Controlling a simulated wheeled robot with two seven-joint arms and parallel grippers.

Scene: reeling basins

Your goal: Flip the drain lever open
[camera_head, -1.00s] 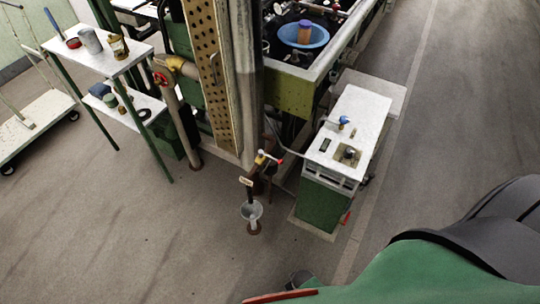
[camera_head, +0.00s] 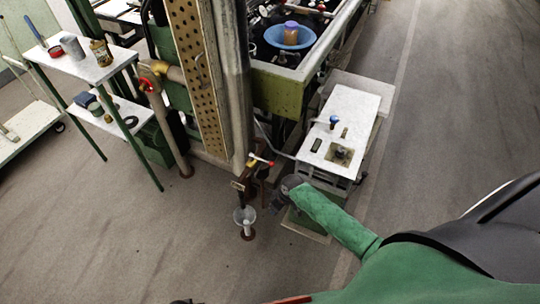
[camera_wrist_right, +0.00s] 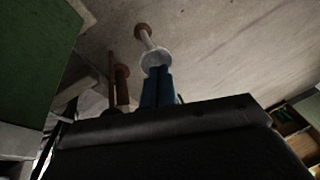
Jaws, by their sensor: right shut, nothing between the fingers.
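The drain lever (camera_head: 262,160), with a red end, sits on a small valve low on the pipework in the head view. It points sideways to the right. Below it, a drain pipe ends over a pale funnel (camera_head: 245,216) on the floor. My right gripper (camera_head: 277,202) is just right of the funnel and below the lever, apart from the lever in the picture. In the right wrist view its blue fingers (camera_wrist_right: 158,90) are shut and empty, with the funnel (camera_wrist_right: 155,58) beyond them. The lever cannot be made out there. My left gripper is not recognisable.
A white-topped green cabinet (camera_head: 352,107) stands close to the right of the valve, partly behind my right arm. A shelf stand (camera_head: 84,68) and a red-handled pipe valve (camera_head: 147,84) are at the left. The floor in front is clear.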

